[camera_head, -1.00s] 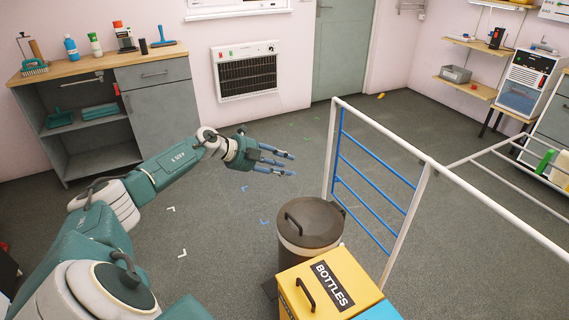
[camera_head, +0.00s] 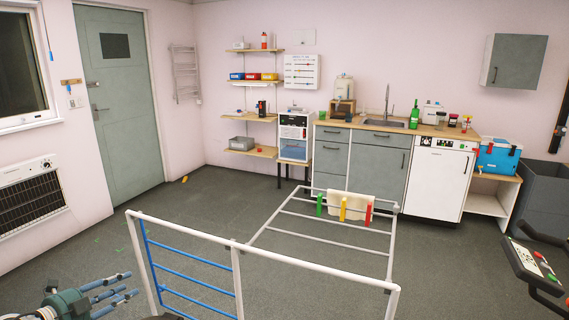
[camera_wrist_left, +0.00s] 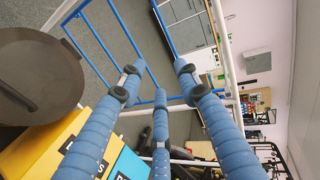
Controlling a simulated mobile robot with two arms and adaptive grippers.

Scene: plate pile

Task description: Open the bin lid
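The round dark bin lid (camera_wrist_left: 55,70) shows in the left wrist view at the left, flat on its bin, with its handle (camera_wrist_left: 16,97) near the picture edge. In the head view only a dark sliver at the bottom edge may be the bin. A yellow bin top (camera_wrist_left: 40,152) with black lettering is below the round lid in the wrist view. My left gripper (camera_head: 124,287) is at the lower left of the head view. In the wrist view its blue fingers (camera_wrist_left: 156,85) are spread, empty and apart from the lid. My right gripper is not in view.
A white rail with blue bars (camera_head: 190,265) stands close beside my left gripper. Behind it is a low white rack (camera_head: 330,232) with cloth and coloured pieces. A blue bin top (camera_wrist_left: 130,164) adjoins the yellow one. Open floor (camera_head: 215,200) lies beyond the rail.

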